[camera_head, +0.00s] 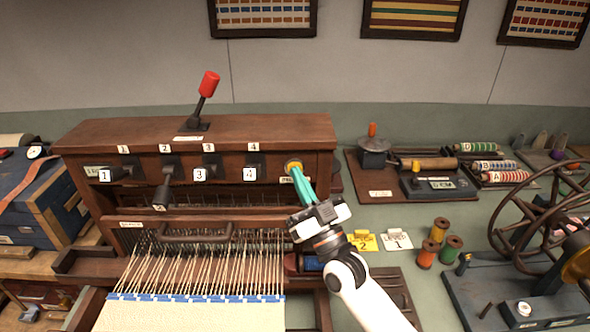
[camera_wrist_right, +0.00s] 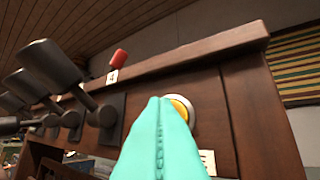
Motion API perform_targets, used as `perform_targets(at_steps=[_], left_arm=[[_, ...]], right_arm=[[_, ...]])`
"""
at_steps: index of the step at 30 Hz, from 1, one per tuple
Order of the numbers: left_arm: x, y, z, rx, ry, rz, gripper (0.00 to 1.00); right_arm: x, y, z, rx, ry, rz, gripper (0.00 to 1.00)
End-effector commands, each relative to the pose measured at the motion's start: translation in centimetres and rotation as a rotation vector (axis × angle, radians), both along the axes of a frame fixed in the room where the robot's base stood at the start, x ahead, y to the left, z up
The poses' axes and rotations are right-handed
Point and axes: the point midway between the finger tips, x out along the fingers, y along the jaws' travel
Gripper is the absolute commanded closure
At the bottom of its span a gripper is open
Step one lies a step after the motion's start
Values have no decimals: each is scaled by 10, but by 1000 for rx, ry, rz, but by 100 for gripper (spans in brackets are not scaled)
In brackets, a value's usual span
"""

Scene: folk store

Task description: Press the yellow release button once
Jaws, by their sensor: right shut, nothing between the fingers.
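The yellow release button (camera_head: 293,165) sits in a round metal ring on the front of the wooden loom box, right of the numbered levers. In the right wrist view the yellow button (camera_wrist_right: 180,108) shows just behind the fingertips, partly hidden by them. My right gripper (camera_head: 299,175) has teal fingers closed together, with nothing between them. Its tips (camera_wrist_right: 160,104) are at the button's face; I cannot tell whether they touch it or how far it is pushed in. My left gripper is not in view.
Several numbered levers (camera_head: 163,190) stick out left of the button. A red-handled lever (camera_head: 208,85) stands on top of the box. Warp threads (camera_head: 200,265) stretch below. Thread spools (camera_head: 440,230) and a spoked wheel (camera_head: 540,215) stand to the right.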

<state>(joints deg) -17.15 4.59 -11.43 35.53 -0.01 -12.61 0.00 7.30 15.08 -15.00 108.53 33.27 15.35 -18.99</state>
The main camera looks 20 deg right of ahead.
Motion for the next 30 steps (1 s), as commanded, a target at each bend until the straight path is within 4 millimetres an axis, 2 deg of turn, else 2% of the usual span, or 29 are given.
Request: perform_targets(at_steps=[15, 30], left_arm=[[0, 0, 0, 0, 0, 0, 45], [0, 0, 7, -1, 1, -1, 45]], right_arm=[[2, -1, 0, 0, 0, 0, 100], [-15, 4, 0, 0, 0, 0, 100]])
